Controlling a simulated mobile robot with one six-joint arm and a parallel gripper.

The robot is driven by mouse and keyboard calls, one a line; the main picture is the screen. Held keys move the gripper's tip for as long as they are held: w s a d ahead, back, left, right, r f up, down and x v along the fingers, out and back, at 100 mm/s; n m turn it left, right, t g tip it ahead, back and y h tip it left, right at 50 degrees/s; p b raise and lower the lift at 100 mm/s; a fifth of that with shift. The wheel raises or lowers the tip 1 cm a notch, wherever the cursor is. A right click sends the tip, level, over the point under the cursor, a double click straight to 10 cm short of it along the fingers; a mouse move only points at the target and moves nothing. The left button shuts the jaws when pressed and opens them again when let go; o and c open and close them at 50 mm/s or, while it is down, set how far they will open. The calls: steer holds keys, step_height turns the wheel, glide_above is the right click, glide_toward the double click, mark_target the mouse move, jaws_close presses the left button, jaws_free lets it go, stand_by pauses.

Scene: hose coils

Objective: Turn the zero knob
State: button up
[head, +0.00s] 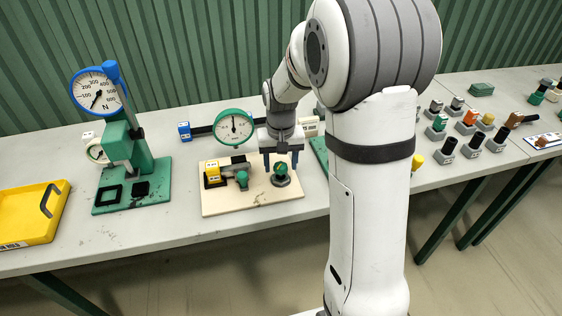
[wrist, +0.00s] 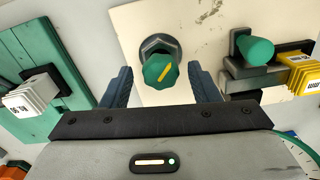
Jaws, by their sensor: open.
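The zero knob is a small green ribbed knob with a yellow pointer line on a dark hex base; it shows in the wrist view (wrist: 158,70) and in the head view (head: 281,170). It sits on a cream board (head: 220,207) on the bench. My gripper (head: 281,162) is open above the knob, pointing down. In the wrist view its two dark blue fingers (wrist: 160,84) stand on either side of the knob, with a gap on each side. The yellow line slants from upper right to lower left. A round green-rimmed dial (head: 234,127) stands behind the board.
A green handle (wrist: 252,47) and yellow block (head: 213,172) sit left of the knob in the head view. A blue force gauge on a green stand (head: 150,185) and a yellow tray (head: 30,215) stand further left. Several small coloured parts (head: 468,122) stand right.

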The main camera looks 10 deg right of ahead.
mark_target(281, 165)
step_height(281, 165, up, 8)
steer(key=shift+f, duration=0.15)
stand_by(0.3)
steer(key=shift+s+r, duration=0.25)
steer(key=shift+s, duration=0.1)
steer(key=s+r+n+t, duration=0.1)
steer(key=s+t, duration=0.1)
steer(key=s, duration=1.8)
steer(key=shift+r+t, duration=0.35)
steer(key=shift+t, duration=0.05)
steer(key=shift+s, duration=0.1)
stand_by(0.9)
